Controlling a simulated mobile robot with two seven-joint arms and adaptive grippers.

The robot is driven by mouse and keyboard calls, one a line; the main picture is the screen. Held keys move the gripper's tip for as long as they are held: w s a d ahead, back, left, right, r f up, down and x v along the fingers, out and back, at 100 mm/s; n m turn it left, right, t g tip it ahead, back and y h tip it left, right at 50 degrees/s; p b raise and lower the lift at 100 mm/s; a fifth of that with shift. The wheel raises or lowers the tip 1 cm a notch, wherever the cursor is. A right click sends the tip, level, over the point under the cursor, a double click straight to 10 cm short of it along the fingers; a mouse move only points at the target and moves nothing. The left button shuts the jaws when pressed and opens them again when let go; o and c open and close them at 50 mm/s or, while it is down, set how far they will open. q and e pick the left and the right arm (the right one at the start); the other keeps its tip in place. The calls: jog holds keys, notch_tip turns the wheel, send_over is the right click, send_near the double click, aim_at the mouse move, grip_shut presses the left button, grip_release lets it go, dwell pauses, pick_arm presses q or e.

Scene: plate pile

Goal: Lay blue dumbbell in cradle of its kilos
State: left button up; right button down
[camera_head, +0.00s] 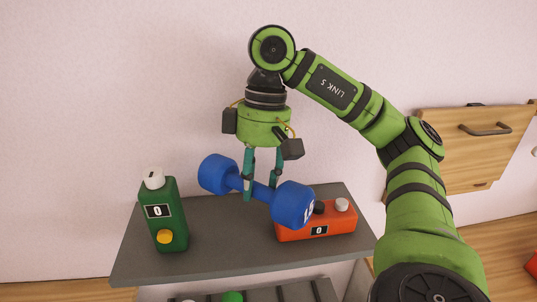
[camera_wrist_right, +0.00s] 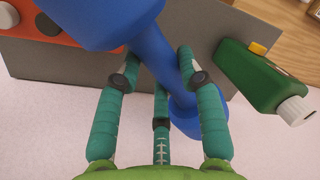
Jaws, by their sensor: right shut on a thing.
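The blue dumbbell (camera_head: 293,206) is held in the air over the grey tabletop, its bar tilted down to the right in the head view. Its near end carries a white marking, partly turned away, that I cannot read surely. My right gripper (camera_head: 260,188) points down and is shut around the bar between the two heads. In the right wrist view the fingers (camera_wrist_right: 160,76) close around the blue bar (camera_wrist_right: 150,48). A low rack with dark dividers (camera_head: 283,293) shows at the bottom edge, mostly cut off; no kilo labels are visible. My left gripper is not in view.
A green box (camera_head: 172,235) with a white cap stands at the left of the grey tabletop (camera_head: 215,260). An orange box (camera_head: 295,234) lies at the right, partly behind the dumbbell. A wooden drawer unit (camera_head: 475,150) is at the right.

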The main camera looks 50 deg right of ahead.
aim_at(216, 192)
jog(key=w, duration=0.1)
jog(key=w+a+f, duration=0.1)
jog(key=w+f, duration=0.1)
jog(key=shift+w+a+f, duration=0.1)
jog(key=shift+w+a, duration=0.2)
jog(key=shift+a, duration=0.05)
jog(key=w+f, duration=0.1)
jog(key=w+a+f, duration=0.1)
jog(key=w, duration=0.1)
jog(key=shift+w+a, duration=0.2)
jog(key=shift+w+a+f, duration=0.2)
jog(key=shift+w+a, duration=0.05)
jog(key=shift+w, duration=0.05)
notch_tip(216, 192, down, 2)
jog(key=shift+f+p, duration=0.1)
jog(key=shift+p, duration=0.2)
jog(key=shift+d+f+p, duration=0.1)
jog(key=shift+f+p, duration=0.15)
jog(key=shift+p, duration=0.1)
jog(key=shift+f, duration=0.6)
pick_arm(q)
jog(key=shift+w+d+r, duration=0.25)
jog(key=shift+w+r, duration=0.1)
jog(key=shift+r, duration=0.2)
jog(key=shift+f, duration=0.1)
pick_arm(e)
jog(key=shift+f, duration=0.15)
